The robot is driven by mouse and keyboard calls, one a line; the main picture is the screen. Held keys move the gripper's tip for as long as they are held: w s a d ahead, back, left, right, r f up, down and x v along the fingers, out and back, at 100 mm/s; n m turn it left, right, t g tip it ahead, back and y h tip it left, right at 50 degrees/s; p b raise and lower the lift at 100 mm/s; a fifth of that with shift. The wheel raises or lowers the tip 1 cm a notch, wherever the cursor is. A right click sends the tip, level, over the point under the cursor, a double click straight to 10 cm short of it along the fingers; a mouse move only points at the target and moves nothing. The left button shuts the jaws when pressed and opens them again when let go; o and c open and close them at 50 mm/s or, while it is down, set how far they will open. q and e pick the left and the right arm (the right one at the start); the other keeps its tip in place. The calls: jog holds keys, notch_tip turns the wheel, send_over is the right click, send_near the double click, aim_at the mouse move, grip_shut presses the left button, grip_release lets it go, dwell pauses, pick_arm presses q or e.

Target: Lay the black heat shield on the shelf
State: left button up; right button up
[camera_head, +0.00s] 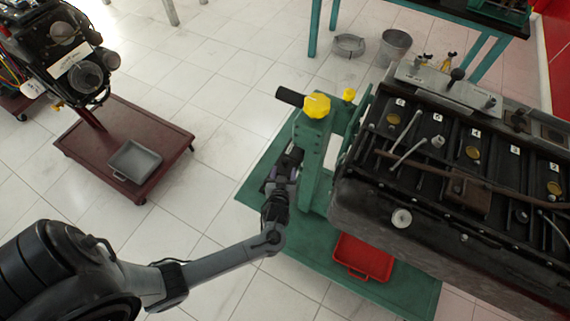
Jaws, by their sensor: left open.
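My left gripper (290,160) is open beside the green upright post (317,150) of the engine stand, below its yellow knob (317,105). I cannot tell whether its fingers touch the post, and I see nothing clearly held between them. I cannot pick out a black heat shield for certain. I cannot tell which surface is the shelf; the green base plate (262,190) of the stand lies low under the post and engine. My right gripper is not in view.
A large dark engine (450,170) fills the right side. A red tray (362,258) sits on the green base. A maroon cart (165,125) at left carries a grey tray (134,160) and another engine (70,50). A grey bucket (394,47) stands behind. Tiled floor between the stands is clear.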

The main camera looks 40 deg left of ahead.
pick_arm(q)
jog(key=v, duration=0.4)
jog(key=shift+s+d+p, duration=0.1)
jog(key=shift+p, duration=0.25)
jog(key=shift+s+d+r, duration=0.25)
jog(key=shift+s+d, duration=0.2)
jog(key=shift+s, duration=0.05)
jog(key=s+d+r+m+g+h, duration=0.3)
jog(key=s+r+m+h, duration=0.1)
jog(key=s, duration=0.4)
jog(key=s+d+r+m+g+h, duration=0.3)
jog(key=s+r+m+g, duration=0.1)
jog(key=s+r, duration=0.3)
jog(key=shift+s+d+r+m+h, duration=0.2)
jog(key=shift+s+m+h, duration=0.3)
jog(key=shift+s, duration=0.7)
notch_tip(320, 180, up, 30)
jog(key=p, duration=3)
jog(key=shift+r, duration=0.15)
